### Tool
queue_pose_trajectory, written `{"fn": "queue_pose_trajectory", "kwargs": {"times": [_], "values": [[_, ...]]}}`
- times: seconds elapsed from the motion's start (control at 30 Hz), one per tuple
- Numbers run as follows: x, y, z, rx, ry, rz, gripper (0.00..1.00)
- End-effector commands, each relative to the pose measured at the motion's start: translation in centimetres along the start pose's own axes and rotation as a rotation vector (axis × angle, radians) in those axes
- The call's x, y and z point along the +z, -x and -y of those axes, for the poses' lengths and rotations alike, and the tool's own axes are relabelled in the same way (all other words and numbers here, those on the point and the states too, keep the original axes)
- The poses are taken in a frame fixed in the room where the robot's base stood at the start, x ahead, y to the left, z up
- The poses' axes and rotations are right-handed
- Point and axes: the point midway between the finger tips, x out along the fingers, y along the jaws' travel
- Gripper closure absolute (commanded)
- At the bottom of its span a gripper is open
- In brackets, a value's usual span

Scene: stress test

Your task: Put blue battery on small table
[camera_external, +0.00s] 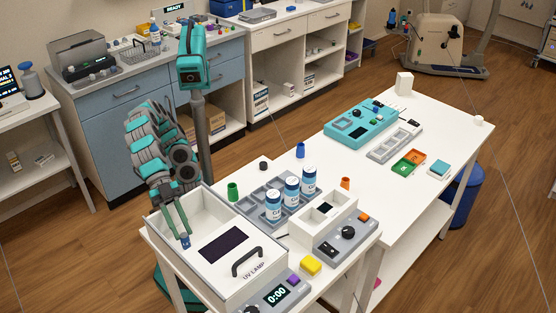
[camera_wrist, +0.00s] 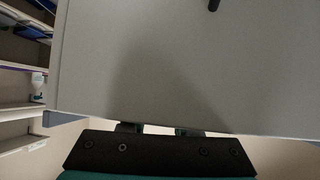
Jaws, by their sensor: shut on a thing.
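My gripper (camera_external: 184,238) reaches down at the left part of the open white UV lamp box (camera_external: 270,280). Its long fingers are shut on a small blue piece, which looks like the blue battery (camera_external: 186,243), low at the box's front-left side. I cannot tell whether the piece touches the box. In the wrist view my gripper (camera_wrist: 160,129) shows only at the finger bases; a broad grey panel (camera_wrist: 190,75) hides the fingertips and the held piece.
A grey tray (camera_external: 244,205) with several white-blue canisters stands right of the box. A green cup (camera_external: 233,191), a blue cylinder (camera_external: 300,150) and a yellow block (camera_external: 311,266) are nearby. The table's right part has clear patches. A blue cabinet (camera_external: 125,135) stands behind my arm.

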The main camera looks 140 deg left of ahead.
Motion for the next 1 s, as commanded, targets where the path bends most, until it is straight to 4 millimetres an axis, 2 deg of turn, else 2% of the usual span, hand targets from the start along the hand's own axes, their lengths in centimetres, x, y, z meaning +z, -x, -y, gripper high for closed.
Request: {"fn": "queue_pose_trajectory", "kwargs": {"times": [0.03, 0.13, 0.17, 0.27, 0.53, 0.7, 0.77, 1.0], "values": [[1.2, -0.7, 0.2, -0.008, -0.003, 0.024, 1.0], [1.3, -0.8, 0.2, -0.009, -0.003, 0.03, 1.0], [1.4, -0.8, 0.2, -0.01, -0.004, 0.032, 0.68], [1.6, -1.0, 0.3, -0.012, -0.004, 0.037, 0.58], [2.0, -1.0, 0.2, -0.012, -0.006, 0.05, 0.58], [0.7, -0.2, 0.2, -0.013, -0.007, 0.053, 0.58], [1.2, 0.8, 0.2, -0.012, -0.006, 0.047, 0.58], [0.7, 6.7, 0.0, -0.004, -0.006, 0.034, 0.58]]}}
